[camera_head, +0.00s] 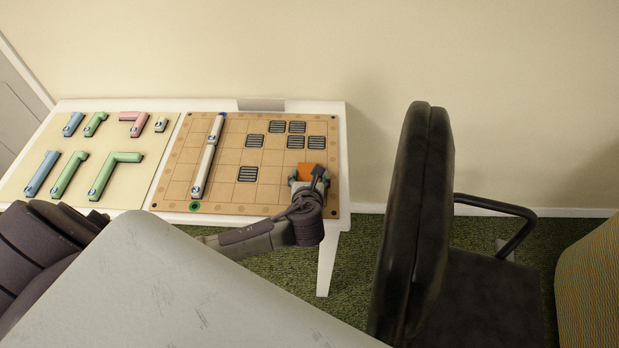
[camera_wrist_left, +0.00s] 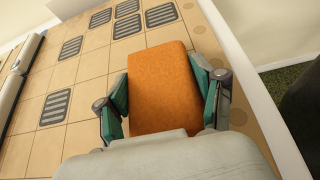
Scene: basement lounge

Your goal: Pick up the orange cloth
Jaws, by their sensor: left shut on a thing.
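The orange cloth (camera_head: 306,171) is a small block-like orange piece at the right side of the tan grid board (camera_head: 225,188) on the white table. In the left wrist view the cloth (camera_wrist_left: 160,85) fills the space between the teal finger pads. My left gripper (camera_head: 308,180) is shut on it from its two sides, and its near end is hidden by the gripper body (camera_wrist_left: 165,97). I cannot tell whether the cloth touches the board. My right gripper is not in view.
Several dark striped tiles (camera_head: 247,174) and a white-and-blue bar (camera_head: 208,155) lie on the board. Colored pipe-like pieces (camera_head: 112,175) lie on a pale mat to the left. A black chair (camera_head: 418,210) stands right of the table. Green carpet (camera_head: 350,262) lies below.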

